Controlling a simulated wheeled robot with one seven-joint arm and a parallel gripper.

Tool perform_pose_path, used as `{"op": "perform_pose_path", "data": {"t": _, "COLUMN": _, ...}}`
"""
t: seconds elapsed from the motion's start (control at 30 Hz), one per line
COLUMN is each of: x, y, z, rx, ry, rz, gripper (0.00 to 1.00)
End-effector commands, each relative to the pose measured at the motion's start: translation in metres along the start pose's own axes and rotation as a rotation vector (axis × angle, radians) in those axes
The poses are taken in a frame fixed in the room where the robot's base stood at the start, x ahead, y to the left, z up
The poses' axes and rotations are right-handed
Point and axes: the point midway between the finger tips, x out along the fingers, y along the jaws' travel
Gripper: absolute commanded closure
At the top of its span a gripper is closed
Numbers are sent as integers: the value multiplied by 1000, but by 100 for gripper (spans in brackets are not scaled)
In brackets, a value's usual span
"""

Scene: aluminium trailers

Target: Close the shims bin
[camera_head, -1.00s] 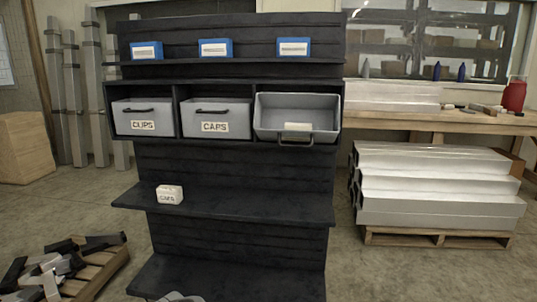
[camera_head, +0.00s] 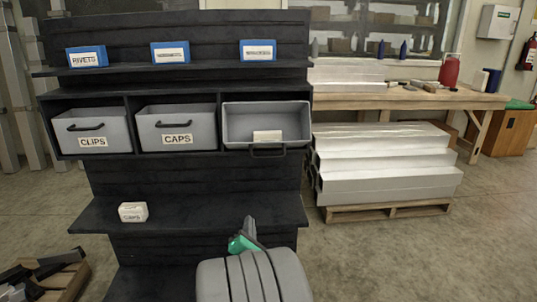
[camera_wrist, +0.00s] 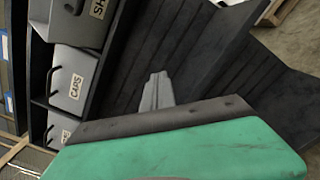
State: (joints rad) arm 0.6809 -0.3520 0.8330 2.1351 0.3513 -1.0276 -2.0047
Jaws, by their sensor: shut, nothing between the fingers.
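The shims bin (camera_head: 266,125) is the grey bin at the right end of the row in the black shelf. It is tilted out and open, with its handle below a label too small to read in the head view. In the wrist view its label, partly cut off, begins with "SH" on the grey bin front (camera_wrist: 75,18). My gripper (camera_head: 250,224) is in front of the shelf, low and below the shims bin, touching nothing that I can see. In the wrist view my gripper's fingers (camera_wrist: 157,92) are together and empty.
The clips bin (camera_head: 92,129) and caps bin (camera_head: 177,127) sit closed to the left. A small white box (camera_head: 133,212) stands on the lower shelf (camera_head: 190,214). Stacked aluminium profiles (camera_head: 385,165) lie on a pallet at the right. Open floor lies at the lower right.

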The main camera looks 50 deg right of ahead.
Motion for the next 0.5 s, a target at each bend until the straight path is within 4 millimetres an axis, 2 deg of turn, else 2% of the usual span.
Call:
{"op": "perform_pose_path", "data": {"t": 0.03, "x": -4, "y": 1, "z": 35, "rx": -187, "ry": -87, "rz": 45, "gripper": 100}}
{"op": "perform_pose_path", "data": {"t": 0.1, "x": -14, "y": 3, "z": 64, "rx": -437, "ry": -202, "rz": 107, "gripper": 100}}
{"op": "perform_pose_path", "data": {"t": 0.2, "x": -30, "y": 6, "z": 86, "rx": -687, "ry": -319, "rz": 154, "gripper": 100}}
{"op": "perform_pose_path", "data": {"t": 0.33, "x": -38, "y": 10, "z": 94, "rx": -819, "ry": -382, "rz": 177, "gripper": 100}}
{"op": "perform_pose_path", "data": {"t": 0.5, "x": -19, "y": 18, "z": 100, "rx": -826, "ry": -387, "rz": 182, "gripper": 100}}
